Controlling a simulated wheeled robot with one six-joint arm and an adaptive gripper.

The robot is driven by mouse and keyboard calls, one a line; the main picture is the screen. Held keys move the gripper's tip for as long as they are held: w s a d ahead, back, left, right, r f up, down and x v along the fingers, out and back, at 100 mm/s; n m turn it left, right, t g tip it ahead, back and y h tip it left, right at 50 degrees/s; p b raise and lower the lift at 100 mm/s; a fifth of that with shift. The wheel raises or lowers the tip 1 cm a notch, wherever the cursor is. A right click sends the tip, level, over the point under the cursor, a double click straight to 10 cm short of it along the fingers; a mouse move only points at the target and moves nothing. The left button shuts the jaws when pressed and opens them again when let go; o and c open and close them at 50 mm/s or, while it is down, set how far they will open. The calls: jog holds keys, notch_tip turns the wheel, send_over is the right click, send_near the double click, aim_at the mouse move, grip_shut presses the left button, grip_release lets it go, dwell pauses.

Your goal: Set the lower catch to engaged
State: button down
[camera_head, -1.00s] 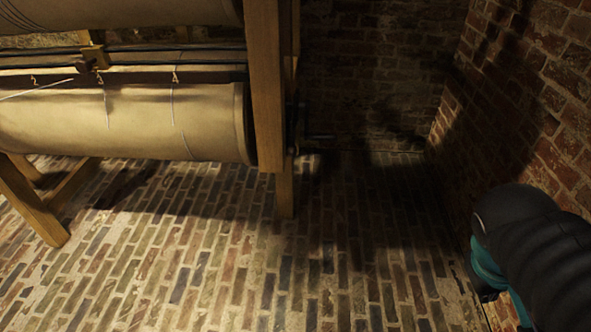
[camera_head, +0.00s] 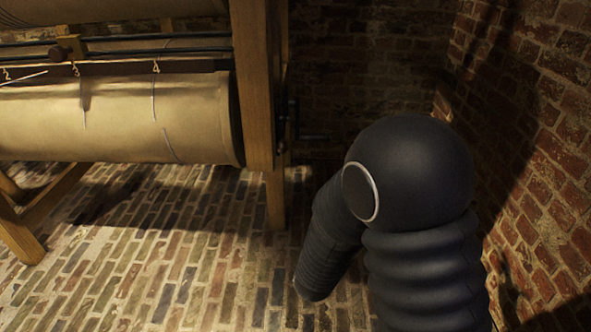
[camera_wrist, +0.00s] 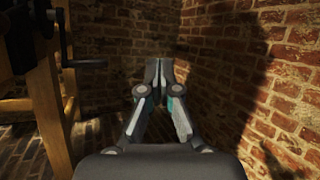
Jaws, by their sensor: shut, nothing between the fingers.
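My gripper (camera_wrist: 158,72) shows in the wrist view, shut and empty, its fingertips together in front of the brick corner. To its left, apart from it, a dark metal crank (camera_wrist: 84,63) sticks out from the side of a wooden frame (camera_wrist: 42,105). Dark fittings (camera_wrist: 45,22) sit above the crank on the frame. I cannot tell which of them is the lower catch, or its setting. In the head view the frame's post (camera_head: 252,85) has dark fittings (camera_head: 288,125) on its right side. My gripper is not visible there.
A canvas-covered roller (camera_head: 120,122) lies across the frame, with black rails (camera_head: 150,52) above it. A brick wall (camera_head: 545,130) stands close on the right, another at the back. The brick floor (camera_head: 190,240) is open in front of the frame.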

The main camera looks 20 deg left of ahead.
jog(key=s+a+f+n+y, duration=0.1)
jog(key=a+f+n+y, duration=0.2)
jog(key=a+n+y, duration=0.1)
jog(key=s+a+f+n+y, duration=0.2)
jog(key=a+f+n+y, duration=0.1)
jog(key=a+y, duration=0.3)
jog(key=shift+s+a+f+n+g+y+b, duration=0.3)
jog(key=shift+a+f+n+b, duration=0.15)
jog(key=shift+a, duration=0.65)
jog(key=shift+w, duration=0.1)
send_near(283, 133)
jog(key=shift+w+a+f, duration=0.1)
jog(key=shift+w+f, duration=0.15)
jog(key=shift+w, duration=0.4)
jog(key=shift+w+a+f, duration=0.1)
jog(key=shift+w+f, duration=0.1)
jog(key=shift+w, duration=0.45)
jog(key=shift+w+a+f, duration=0.1)
jog(key=shift+w+f, duration=0.15)
jog(key=shift+w, duration=0.4)
jog(key=shift+r, duration=0.1)
